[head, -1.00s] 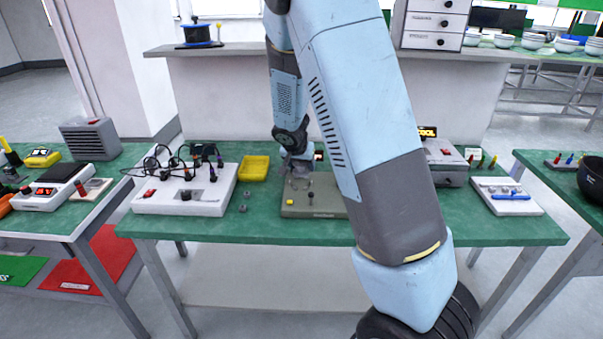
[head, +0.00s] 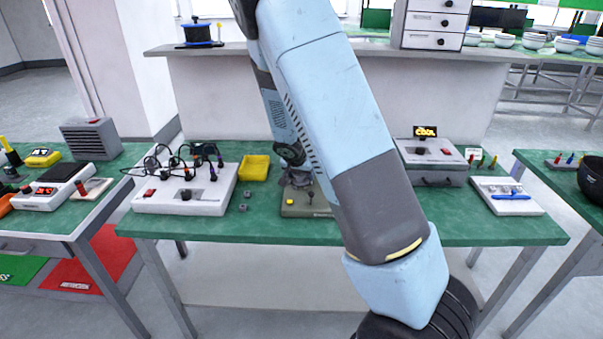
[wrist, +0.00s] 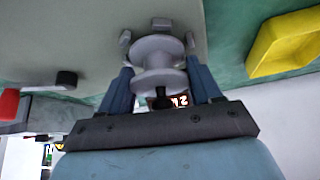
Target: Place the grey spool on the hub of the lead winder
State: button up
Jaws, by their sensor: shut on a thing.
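The grey spool (wrist: 158,62), a pale reel with two flanges, sits between my gripper's fingers (wrist: 158,84) in the wrist view. My gripper is shut on it. The lead winder (wrist: 100,35) has a grey-green base close beyond the spool. Several small grey tabs stand around the spool's far flange. A dark post tip shows at its near end; I cannot tell whether the spool is seated on the hub. In the head view the winder (head: 315,213), with a yellow button and a black knob, is on the green bench, and my gripper (head: 297,181) is low over its back.
A yellow tray (head: 254,168) is left of the winder, with two small grey parts in front of it. A white box with black leads (head: 180,205) stands further left. A grey unit with a lit sign (head: 432,155) and a white tray with a blue tool (head: 507,205) are at the right.

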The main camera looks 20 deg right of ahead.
jog(key=shift+s+f, duration=0.1)
jog(key=shift+f, duration=0.25)
